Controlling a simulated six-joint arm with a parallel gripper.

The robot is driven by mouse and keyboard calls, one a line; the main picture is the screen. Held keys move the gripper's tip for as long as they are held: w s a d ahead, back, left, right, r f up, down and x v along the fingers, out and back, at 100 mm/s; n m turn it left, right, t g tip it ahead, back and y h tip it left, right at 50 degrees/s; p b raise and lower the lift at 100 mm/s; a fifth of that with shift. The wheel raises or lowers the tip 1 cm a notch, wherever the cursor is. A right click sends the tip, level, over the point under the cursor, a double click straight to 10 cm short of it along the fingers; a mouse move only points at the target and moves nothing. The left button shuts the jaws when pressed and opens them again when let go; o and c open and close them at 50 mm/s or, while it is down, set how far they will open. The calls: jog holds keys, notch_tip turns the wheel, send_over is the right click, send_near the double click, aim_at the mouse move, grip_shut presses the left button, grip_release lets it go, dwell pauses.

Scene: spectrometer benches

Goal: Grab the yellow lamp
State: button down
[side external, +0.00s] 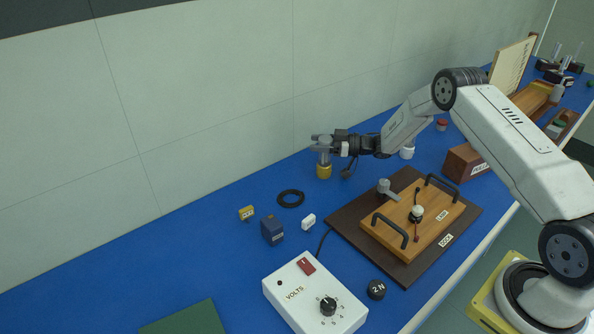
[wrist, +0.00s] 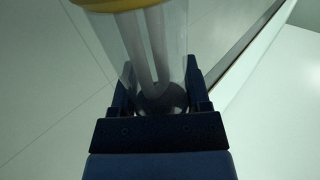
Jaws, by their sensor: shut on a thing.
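The yellow lamp (side external: 323,171) has a clear glass tube and a yellow base, and it hangs or stands upright below my gripper (side external: 322,142) with the yellow end down. I cannot tell whether its base touches the blue bench. My gripper is shut on the glass end of the lamp. In the wrist view the glass tube (wrist: 150,40) with pale rods inside lies between the two dark fingers of my gripper (wrist: 158,80). The yellow part is cut off at the top edge of that view.
A wooden board with black handles (side external: 440,222) sits on a brown dock plate (side external: 345,222). The wall is behind.

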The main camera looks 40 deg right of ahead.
jog(key=shift+r, duration=0.25)
jog(key=shift+r, duration=0.85)
jog(key=s+a+r, duration=0.1)
jog(key=s+r, duration=1)
jog(key=s, duration=0.3)
jog(key=shift+a, duration=0.35)
jog(key=shift+a, duration=0.1)
